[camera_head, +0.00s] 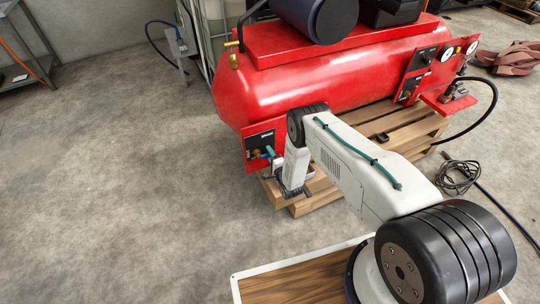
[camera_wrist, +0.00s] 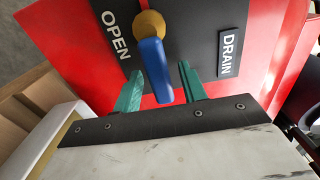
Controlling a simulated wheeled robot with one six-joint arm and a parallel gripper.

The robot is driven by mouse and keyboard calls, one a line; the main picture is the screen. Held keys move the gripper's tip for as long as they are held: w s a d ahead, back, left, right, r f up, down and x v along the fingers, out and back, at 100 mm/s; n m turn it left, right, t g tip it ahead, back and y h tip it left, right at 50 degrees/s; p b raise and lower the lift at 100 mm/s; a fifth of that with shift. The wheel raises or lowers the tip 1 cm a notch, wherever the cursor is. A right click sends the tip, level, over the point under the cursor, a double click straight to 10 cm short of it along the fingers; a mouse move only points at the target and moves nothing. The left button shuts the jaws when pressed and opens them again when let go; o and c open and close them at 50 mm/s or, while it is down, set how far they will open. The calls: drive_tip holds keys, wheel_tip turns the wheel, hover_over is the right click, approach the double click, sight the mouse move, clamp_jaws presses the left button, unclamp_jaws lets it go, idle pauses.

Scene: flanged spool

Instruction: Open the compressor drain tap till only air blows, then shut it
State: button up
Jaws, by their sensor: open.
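The red compressor tank (camera_head: 325,80) lies on a wooden pallet. A black plate at its lower left end carries the drain tap. In the wrist view the tap has a brass pivot (camera_wrist: 149,24) and a blue lever (camera_wrist: 157,72) pointing toward my gripper. The plate is lettered OPEN (camera_wrist: 116,35) to the left and DRAIN (camera_wrist: 229,52) to the right. My gripper (camera_wrist: 160,82) is open, with one green finger on each side of the lever. A gap shows on both sides. The head view shows the lever (camera_head: 270,150) small, close to my wrist. No water or air jet is visible.
The wooden pallet (camera_head: 380,128) sticks out under the tank. Gauges (camera_head: 447,54) and a hose sit at the tank's right end. A coiled black cable (camera_head: 458,176) lies on the floor at right. A metal shelf (camera_head: 25,55) stands far left. The concrete floor at left is clear.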

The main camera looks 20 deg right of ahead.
drive_tip(key=s+d, duration=0.1)
drive_tip(key=s, duration=0.6)
drive_tip(key=shift+s+d, duration=0.15)
drive_tip(key=shift+s, duration=0.2)
drive_tip(key=shift+s, duration=0.1)
